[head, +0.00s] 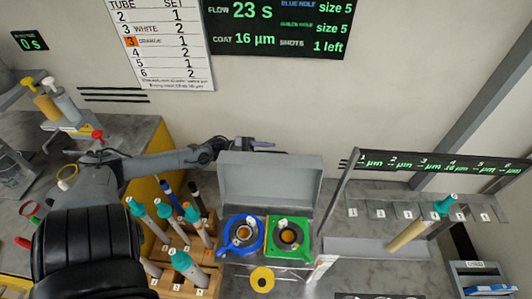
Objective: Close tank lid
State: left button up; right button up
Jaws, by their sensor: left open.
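The tank's grey lid (268,183) stands raised at the back of the tank, its broad face toward me. Below it are a blue ring plate (241,236) on the left and a green ring plate (288,238) on the right, each with a round opening. My left arm reaches in from the left, and my left gripper (262,144) is just behind the lid's top edge, near its left half. Its fingers are small here and partly hidden; nothing is seen held. I cannot tell whether it touches the lid. My right gripper is out of view.
Several teal-capped tubes (181,262) stand in wooden racks left of the tank. A numbered rack (375,212) with a teal-topped tan rod (418,224) is at the right. A yellow disc (262,280) lies in front. Wall boards (281,25) hang behind.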

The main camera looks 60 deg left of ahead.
pick_arm(q)
grip_shut()
dwell(0.4)
